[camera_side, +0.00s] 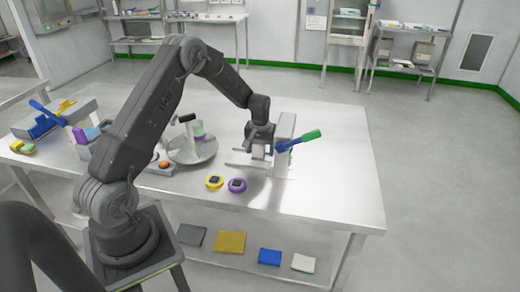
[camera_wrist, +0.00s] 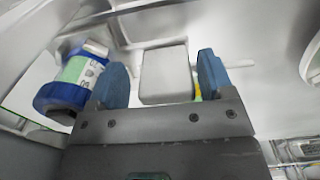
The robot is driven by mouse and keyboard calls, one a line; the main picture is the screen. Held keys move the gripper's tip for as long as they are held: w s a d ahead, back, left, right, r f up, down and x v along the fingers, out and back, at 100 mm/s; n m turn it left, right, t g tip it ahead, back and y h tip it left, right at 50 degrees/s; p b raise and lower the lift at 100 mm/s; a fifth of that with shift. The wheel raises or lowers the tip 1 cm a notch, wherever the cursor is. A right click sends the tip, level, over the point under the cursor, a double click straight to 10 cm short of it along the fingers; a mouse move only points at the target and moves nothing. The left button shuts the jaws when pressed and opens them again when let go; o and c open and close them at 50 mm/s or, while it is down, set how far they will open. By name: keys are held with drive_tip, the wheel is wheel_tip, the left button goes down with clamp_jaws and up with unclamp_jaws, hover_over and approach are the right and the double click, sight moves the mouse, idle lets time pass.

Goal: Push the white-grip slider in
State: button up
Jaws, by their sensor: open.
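My gripper (camera_side: 258,143) hangs low over the right half of the steel table, close to a pale upright post (camera_side: 286,126). In the wrist view my gripper (camera_wrist: 163,78) has its two blue fingertips apart. A pale, whitish block (camera_wrist: 166,73) shows between them, which looks like the slider's white grip. There are narrow gaps at its sides, and I cannot tell whether a finger touches it. In the side view my gripper hides most of this spot, and the white grip cannot be made out there.
A blue lever with a green grip (camera_side: 311,136) sticks out right of the post. A blue-and-green labelled part (camera_wrist: 72,84) is left of my fingers. Yellow (camera_side: 214,182) and purple (camera_side: 237,185) round items lie in front. A round grey dish (camera_side: 192,152) stands left.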

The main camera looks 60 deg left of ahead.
wheel_tip(320, 180, up, 14)
idle(0.6)
drive_tip(key=s+d+r+m+t, duration=0.1)
drive_tip(key=s+d+r+m, duration=0.1)
drive_tip(key=s+d+r, duration=0.35)
drive_tip(key=s+d+r+m+t, duration=0.1)
drive_tip(key=s+d+r+m, duration=0.15)
drive_tip(key=d+r, duration=0.45)
drive_tip(key=s+d+m+t, duration=0.1)
drive_tip(key=s+d+m, duration=0.1)
drive_tip(key=s+d, duration=0.4)
drive_tip(key=s+d+m+t, duration=0.2)
drive_tip(key=s+d, duration=0.4)
drive_tip(key=s, duration=0.6)
drive_tip(key=shift+t, duration=0.3)
